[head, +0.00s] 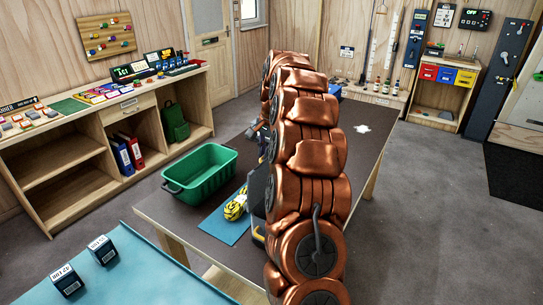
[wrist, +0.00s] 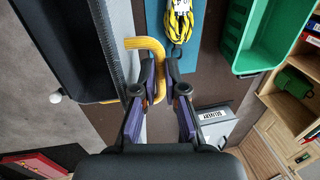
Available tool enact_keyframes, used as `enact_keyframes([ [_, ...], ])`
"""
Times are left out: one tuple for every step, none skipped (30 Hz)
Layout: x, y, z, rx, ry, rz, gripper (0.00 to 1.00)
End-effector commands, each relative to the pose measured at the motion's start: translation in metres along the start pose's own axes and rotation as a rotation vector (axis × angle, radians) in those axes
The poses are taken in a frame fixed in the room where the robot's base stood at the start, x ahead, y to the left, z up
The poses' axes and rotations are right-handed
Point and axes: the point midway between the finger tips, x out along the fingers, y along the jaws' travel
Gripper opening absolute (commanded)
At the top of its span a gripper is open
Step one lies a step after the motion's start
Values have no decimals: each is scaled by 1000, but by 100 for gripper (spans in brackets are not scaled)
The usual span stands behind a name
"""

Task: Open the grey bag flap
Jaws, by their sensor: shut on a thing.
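The grey bag (head: 257,190) stands on the dark table in the head view, mostly hidden behind my arm. In the wrist view a dark, box-like body (wrist: 65,45), which looks like the bag, fills the upper left. A bent yellow handle (wrist: 150,43) reaches from beside it to my fingers. My gripper (wrist: 160,84) is shut on this yellow handle, with the bar between the fingertips. I cannot clearly tell the flap from the bag body, nor how far it is open. In the head view my gripper is mostly hidden by my arm.
A yellow-and-black bundle (head: 236,204) lies on a blue mat (head: 226,228) beside the bag. A grey box labelled "DELIVERY" (wrist: 213,127) is right of my fingers. The table's far part is mostly clear.

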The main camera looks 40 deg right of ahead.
Motion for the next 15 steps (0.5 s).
enact_keyframes([
  [1,-3,-1,-1,2,18,0],
  [2,-4,-1,-1,2,28,0],
  [2,-6,-1,0,1,41,0],
  [4,-7,-1,0,1,51,0],
  [5,-8,-1,-1,1,60,0],
  [6,-10,0,-2,0,70,0],
  [6,-11,0,-2,0,77,0],
  [6,-11,0,-2,0,82,0],
  [6,-12,1,-2,-1,88,0],
  [6,-12,1,-1,-1,91,0],
  [6,-13,1,-1,-1,93,0],
  [7,-13,1,-1,-1,95,0],
  [7,-13,2,-1,-2,96,0],
  [7,-13,2,-1,-2,96,0],
  [7,-13,2,-1,-2,96,0],
])
